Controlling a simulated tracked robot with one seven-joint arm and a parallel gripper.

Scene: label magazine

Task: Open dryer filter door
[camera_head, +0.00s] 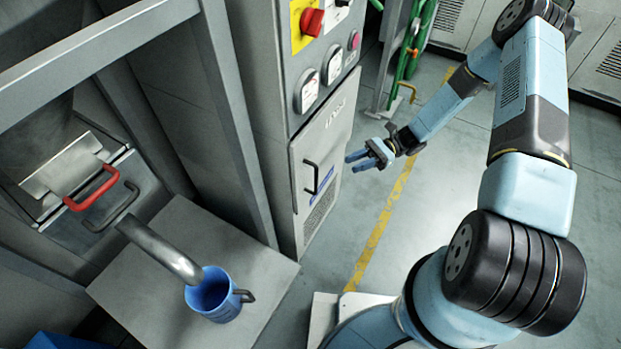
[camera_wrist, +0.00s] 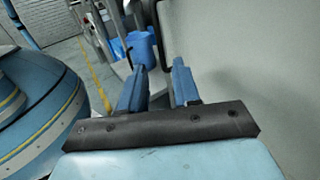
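The dryer filter door (camera_head: 330,150) is a pale grey panel low on the grey cabinet, and it looks closed. Its black bar handle (camera_head: 312,178) is on the door's left part. In the wrist view the door (camera_wrist: 240,60) fills the right side, and a dark bar that looks like the handle (camera_wrist: 161,35) stands ahead, between the lines of my fingers. My gripper (camera_head: 354,163) is open and empty, to the right of the handle in the head view. It also shows in the wrist view (camera_wrist: 158,66). A gap shows between fingertips and handle in the head view.
A blue jug (camera_head: 213,296) stands on a grey box top (camera_head: 170,260) under a metal spout. Machinery with a red handle (camera_head: 92,188) is at left. Gauges and a red switch (camera_head: 311,21) sit above the door. Open floor (camera_head: 460,170) lies to the right.

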